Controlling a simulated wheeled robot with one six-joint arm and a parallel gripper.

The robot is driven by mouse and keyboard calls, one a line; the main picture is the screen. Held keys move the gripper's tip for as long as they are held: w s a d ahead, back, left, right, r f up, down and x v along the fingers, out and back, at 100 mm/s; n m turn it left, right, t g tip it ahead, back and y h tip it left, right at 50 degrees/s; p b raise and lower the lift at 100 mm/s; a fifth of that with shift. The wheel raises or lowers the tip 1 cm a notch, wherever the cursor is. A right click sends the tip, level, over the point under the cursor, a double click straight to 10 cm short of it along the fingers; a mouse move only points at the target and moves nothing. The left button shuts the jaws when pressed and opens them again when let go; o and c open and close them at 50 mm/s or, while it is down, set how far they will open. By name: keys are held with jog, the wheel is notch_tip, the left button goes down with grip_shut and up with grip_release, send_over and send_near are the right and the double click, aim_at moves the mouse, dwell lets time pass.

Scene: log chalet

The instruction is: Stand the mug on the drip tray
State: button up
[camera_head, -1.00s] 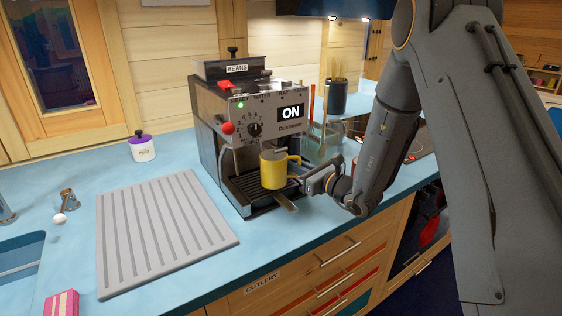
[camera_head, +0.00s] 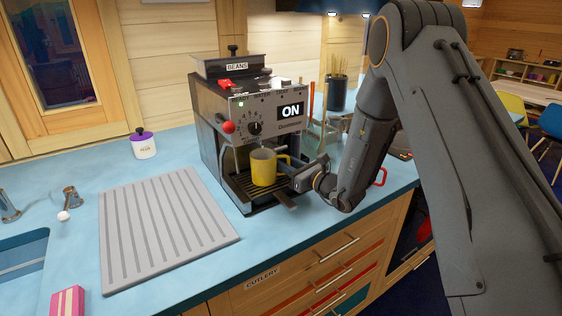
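The yellow mug (camera_head: 263,168) is upright at the coffee machine (camera_head: 209,126), below its spout and over the dark slatted drip tray (camera_head: 245,192). Whether its base touches the tray or hovers just above is hard to tell. Its handle points right, toward my gripper (camera_head: 294,178). My gripper reaches in from the right and appears shut on the mug at its handle side; the fingertips are small and partly hidden. A short metal bar (camera_head: 284,200) sticks out at the tray's front right.
A ribbed grey draining mat (camera_head: 165,230) lies left of the machine. A purple-lidded jar (camera_head: 142,145) stands behind it, and a pink box (camera_head: 68,301) is at front left. Glass containers (camera_head: 322,133) stand right of the machine. A red handle shows beside my arm (camera_head: 380,177).

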jog(key=shift+r, duration=0.1)
